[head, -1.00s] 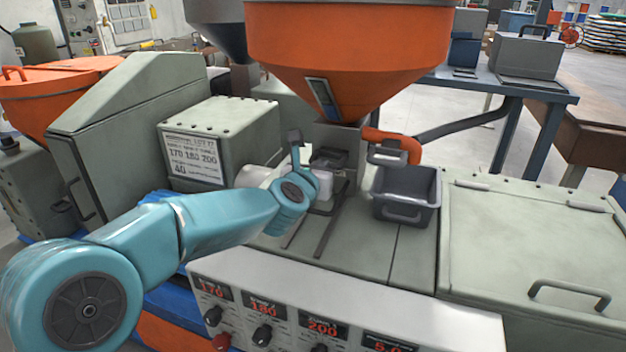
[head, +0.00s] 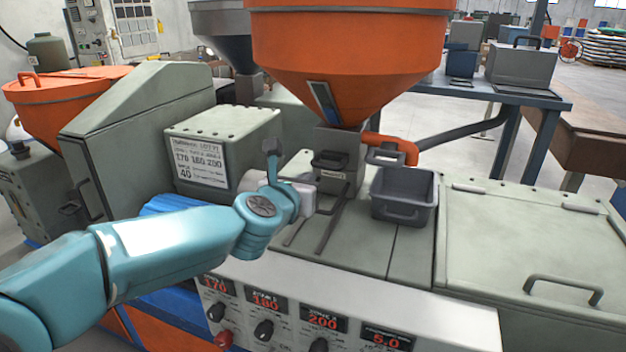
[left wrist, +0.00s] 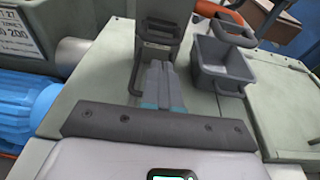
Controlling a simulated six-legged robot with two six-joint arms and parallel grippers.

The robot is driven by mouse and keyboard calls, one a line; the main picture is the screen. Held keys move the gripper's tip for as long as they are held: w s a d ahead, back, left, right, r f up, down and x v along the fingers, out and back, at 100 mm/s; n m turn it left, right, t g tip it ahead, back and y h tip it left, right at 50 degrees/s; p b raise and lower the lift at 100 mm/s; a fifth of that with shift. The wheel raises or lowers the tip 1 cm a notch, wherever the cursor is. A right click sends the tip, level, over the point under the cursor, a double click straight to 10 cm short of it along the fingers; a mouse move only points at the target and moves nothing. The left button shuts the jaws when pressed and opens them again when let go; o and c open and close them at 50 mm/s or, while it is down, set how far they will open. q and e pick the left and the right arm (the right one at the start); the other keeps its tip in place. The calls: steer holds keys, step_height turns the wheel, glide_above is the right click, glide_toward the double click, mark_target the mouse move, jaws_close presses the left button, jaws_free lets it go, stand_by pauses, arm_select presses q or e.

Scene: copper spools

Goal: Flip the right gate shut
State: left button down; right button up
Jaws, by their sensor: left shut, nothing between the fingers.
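Under the big orange hopper (head: 350,45) is a grey block with a dark handle across its front (head: 330,160); it also shows in the left wrist view (left wrist: 160,28). A grey bracket (head: 385,155) sits to its right on an orange pipe. I cannot tell for certain which part is the right gate, or its position. My right gripper is not in view.
A grey open bin (head: 404,197) stands right of the block, with a flat lidded cabinet (head: 535,240) beyond. A box with a printed label (head: 222,150) is at the left. A control panel (head: 320,325) runs along the front edge.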

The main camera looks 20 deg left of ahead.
arm_select(q)
steer(key=v, duration=0.4)
stand_by(0.4)
steer(key=shift+w, duration=0.1)
